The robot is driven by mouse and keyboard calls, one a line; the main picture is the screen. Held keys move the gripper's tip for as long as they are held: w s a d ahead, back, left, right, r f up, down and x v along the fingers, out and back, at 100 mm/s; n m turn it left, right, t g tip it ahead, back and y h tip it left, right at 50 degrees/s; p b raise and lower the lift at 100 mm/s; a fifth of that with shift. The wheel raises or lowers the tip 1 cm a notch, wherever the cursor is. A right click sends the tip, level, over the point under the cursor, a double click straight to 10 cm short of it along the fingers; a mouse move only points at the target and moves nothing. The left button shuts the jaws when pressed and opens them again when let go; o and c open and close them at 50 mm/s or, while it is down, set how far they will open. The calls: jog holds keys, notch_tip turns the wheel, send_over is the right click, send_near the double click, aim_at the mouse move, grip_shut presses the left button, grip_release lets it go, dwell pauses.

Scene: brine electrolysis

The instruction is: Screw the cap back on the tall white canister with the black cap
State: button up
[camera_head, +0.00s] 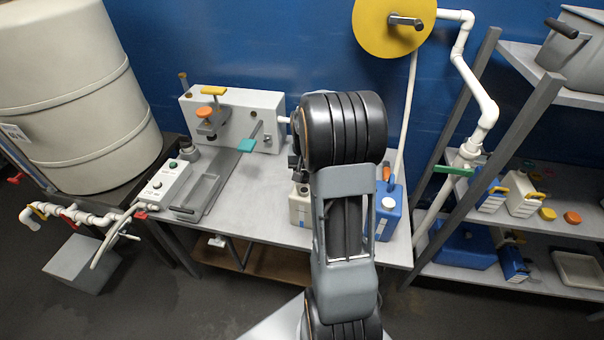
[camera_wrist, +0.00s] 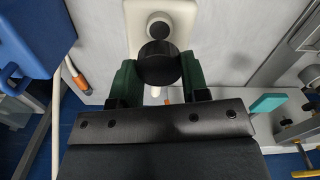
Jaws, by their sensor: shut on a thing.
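The tall white canister (camera_head: 299,210) stands on the grey bench, partly hidden behind my arm. In the wrist view the white canister (camera_wrist: 188,18) is at the top centre, with a round dark grey fitting (camera_wrist: 158,26) on it. My gripper (camera_wrist: 158,76) is shut on the black cap (camera_wrist: 158,64), one green finger on each side. The cap overlaps the canister in the wrist view. I cannot tell whether it touches the neck or is held clear of it.
A blue canister (camera_head: 390,212) stands to the right of the white one, close to my arm. A white panel (camera_head: 240,105) and a grey tray (camera_head: 203,192) occupy the bench's left part. A metal shelf rack (camera_head: 520,165) stands at the right. Bare bench (camera_head: 255,195) shows left of the canister.

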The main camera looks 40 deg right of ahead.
aim_at(305, 193)
jog(key=shift+f, duration=0.15)
jog(key=shift+f+b, duration=1.85)
jog(key=shift+f, duration=0.55)
jog(key=shift+f+b, duration=0.6)
jog(key=shift+f, duration=0.25)
dwell(1.0)
jog(key=m, duration=0.5)
jog(key=shift+m, duration=0.3)
jog(key=m, duration=0.5)
jog(key=shift+s+m, duration=0.15)
jog(key=shift+m, duration=0.25)
